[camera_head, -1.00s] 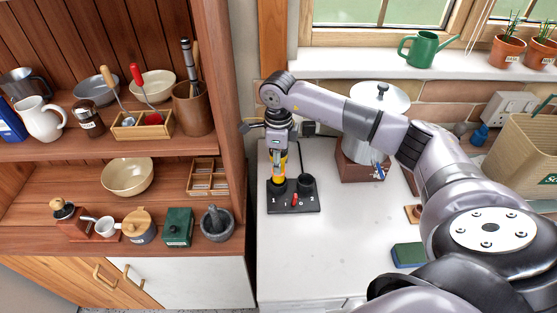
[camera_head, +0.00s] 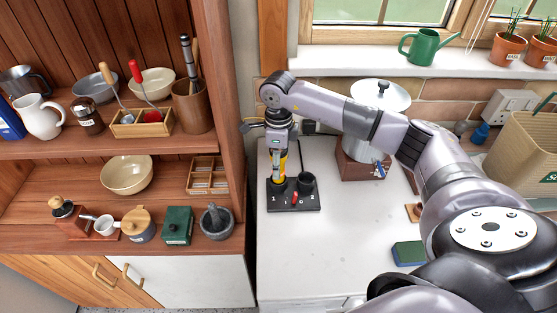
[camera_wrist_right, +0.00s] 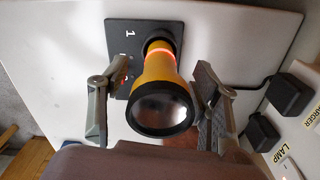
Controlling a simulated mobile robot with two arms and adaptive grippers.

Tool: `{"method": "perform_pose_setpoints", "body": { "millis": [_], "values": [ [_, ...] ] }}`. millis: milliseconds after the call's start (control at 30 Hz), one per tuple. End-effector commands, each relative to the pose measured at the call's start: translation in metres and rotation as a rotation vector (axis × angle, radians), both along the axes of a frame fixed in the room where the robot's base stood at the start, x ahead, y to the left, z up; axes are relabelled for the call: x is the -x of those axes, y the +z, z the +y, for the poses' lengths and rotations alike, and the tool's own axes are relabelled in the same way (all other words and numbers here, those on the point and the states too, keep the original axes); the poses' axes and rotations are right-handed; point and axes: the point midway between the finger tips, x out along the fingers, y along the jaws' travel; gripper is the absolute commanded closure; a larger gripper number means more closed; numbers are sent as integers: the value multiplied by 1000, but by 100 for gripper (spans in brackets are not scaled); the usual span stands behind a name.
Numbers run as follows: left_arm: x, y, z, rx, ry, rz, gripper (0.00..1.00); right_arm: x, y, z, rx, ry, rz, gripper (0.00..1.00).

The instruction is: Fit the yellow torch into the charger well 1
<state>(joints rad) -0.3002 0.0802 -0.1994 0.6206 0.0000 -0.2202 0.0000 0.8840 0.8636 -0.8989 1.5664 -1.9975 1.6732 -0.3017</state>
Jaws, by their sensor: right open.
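The yellow torch (camera_head: 279,168) stands upright in the well marked 1 of the dark charger (camera_head: 306,204), at the left of the white counter. In the right wrist view the torch (camera_wrist_right: 158,72) shows its dark lens end towards the camera, and a red-orange glowing ring circles its lower part. The charger (camera_wrist_right: 120,42) lies behind it. My right gripper (camera_head: 278,160) is above the charger around the torch's top. In the right wrist view the fingers of my right gripper (camera_wrist_right: 158,105) stand apart on both sides of the torch, with gaps. My left gripper is not in view.
A second dark well (camera_head: 305,181) rises beside the torch on the charger. A brown box-based canister (camera_head: 362,160) stands to the right. A tall wooden shelf side (camera_head: 240,120) is close on the left. Black plugs (camera_wrist_right: 288,95) lie nearby.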

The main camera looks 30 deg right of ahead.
Motion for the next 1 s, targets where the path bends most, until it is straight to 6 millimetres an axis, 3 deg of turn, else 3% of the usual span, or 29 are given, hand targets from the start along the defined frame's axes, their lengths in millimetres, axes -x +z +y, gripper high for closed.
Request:
{"method": "perform_pose_setpoints", "body": {
  "millis": [267, 433, 800, 1000],
  "values": [
    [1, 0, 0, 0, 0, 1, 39, 0, -1, 0, 0, 0, 1, 39],
    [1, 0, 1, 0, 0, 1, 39, -1, 10, 0, 0, 0, -1, 39],
    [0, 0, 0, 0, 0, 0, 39, -1, 85, 0, 0, 1, -3, 39],
    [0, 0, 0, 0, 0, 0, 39, -1, 112, 0, 0, 0, -1, 39]
  ]
}}
